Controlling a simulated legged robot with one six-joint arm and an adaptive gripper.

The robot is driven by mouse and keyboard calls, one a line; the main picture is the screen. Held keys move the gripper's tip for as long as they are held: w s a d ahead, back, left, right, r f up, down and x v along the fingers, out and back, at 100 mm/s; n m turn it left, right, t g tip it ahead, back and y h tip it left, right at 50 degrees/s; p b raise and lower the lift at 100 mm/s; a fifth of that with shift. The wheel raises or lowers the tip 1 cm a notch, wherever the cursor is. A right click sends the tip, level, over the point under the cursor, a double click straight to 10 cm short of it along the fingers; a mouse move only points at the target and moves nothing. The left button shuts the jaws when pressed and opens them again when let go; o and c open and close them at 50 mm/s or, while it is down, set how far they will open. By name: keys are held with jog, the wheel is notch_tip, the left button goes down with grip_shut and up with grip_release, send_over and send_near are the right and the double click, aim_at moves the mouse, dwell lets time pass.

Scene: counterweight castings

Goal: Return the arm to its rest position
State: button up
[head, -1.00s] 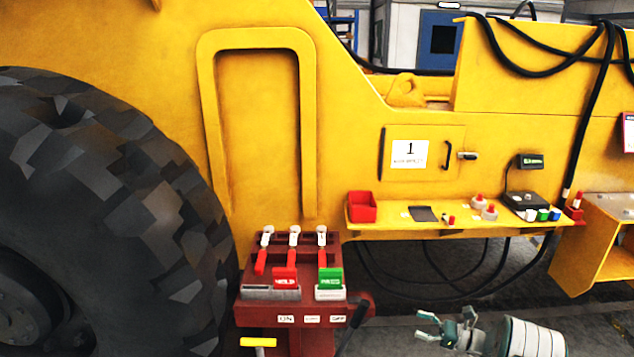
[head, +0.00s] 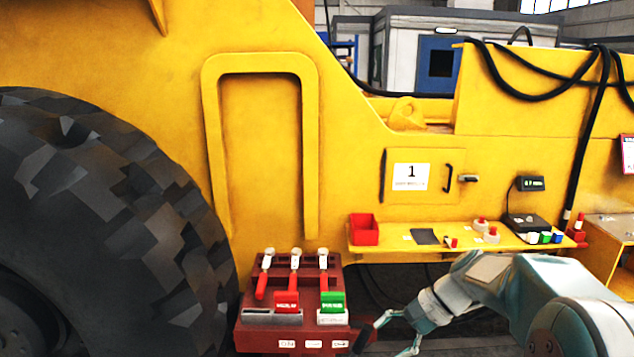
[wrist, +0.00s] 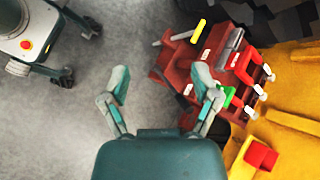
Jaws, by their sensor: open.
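My gripper (head: 392,336) is at the lower middle of the head view, at the end of my teal arm, which reaches in from the lower right. Its fingers point left, towards the right side of the dark red lever stand (head: 290,318).
A yellow shelf (head: 385,243) on the machine carries a red bin (head: 363,229), a scale (head: 525,222) and small parts. A big tyre (head: 110,230) stands left. A wheeled grey-white unit (wrist: 30,35) is at the wrist view's upper left. Floor (wrist: 125,30) between is clear.

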jog(key=s+r+n+t+h, duration=0.2)
jog(key=s+n+t+h, duration=0.1)
jog(key=s, duration=0.7)
jog(key=s+d+r+n+t+h, duration=0.1)
jog(key=s+n+h, duration=0.4)
jog(key=s, duration=0.5)
jog(key=shift+s+d+r+n+t+h, duration=0.25)
jog(key=shift+d+r+n+t+h, duration=0.05)
jog(key=shift+r+n+t, duration=0.6)
dwell(0.4)
